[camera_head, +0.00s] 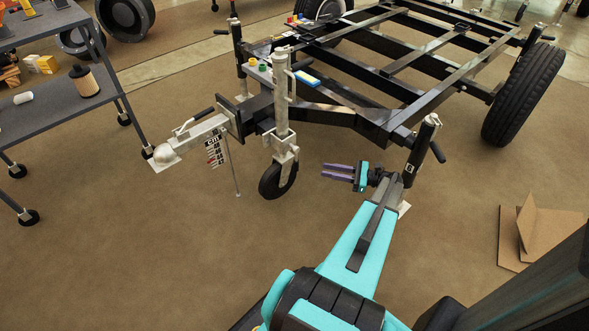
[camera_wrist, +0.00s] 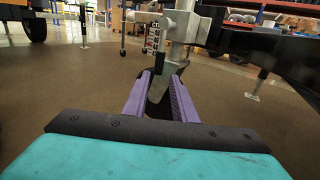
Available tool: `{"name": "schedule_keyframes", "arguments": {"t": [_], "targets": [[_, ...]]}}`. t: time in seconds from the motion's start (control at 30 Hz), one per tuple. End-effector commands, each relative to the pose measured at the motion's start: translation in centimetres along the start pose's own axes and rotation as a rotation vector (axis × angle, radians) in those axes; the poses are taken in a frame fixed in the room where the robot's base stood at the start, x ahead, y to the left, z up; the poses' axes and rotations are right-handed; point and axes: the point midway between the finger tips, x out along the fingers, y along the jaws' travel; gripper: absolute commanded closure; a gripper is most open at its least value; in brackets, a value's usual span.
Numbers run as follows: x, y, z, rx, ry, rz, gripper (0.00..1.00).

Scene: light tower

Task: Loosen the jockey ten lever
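The jockey wheel assembly stands upright at the trailer's front, with a grey metal column (camera_head: 281,105) and a black wheel (camera_head: 277,181) on the floor. In the wrist view its column (camera_wrist: 183,27) and fork bracket (camera_wrist: 172,56) show ahead, and the dark wheel (camera_wrist: 158,90) appears between the fingers. I cannot clearly single out the tension lever in either view. My gripper (camera_head: 325,171), with two purple fingers, points left toward the assembly, apart from it and at its right. In the wrist view the gripper (camera_wrist: 161,76) is open, with nothing held.
The black trailer frame (camera_head: 345,116) extends to the back right. A black corner post (camera_head: 422,143) stands close to my gripper. The coupling (camera_head: 170,153) and a shelf cart (camera_head: 60,97) are at left. Cardboard (camera_head: 540,230) lies at right. The front left floor is clear.

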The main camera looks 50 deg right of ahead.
Motion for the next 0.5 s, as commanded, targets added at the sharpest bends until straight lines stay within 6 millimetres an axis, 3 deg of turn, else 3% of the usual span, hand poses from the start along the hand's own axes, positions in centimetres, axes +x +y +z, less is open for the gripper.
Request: {"name": "schedule_keyframes", "arguments": {"t": [0.5], "targets": [[0.81,0.10,-0.04,0.000,0.001,0.002,0.75]]}}
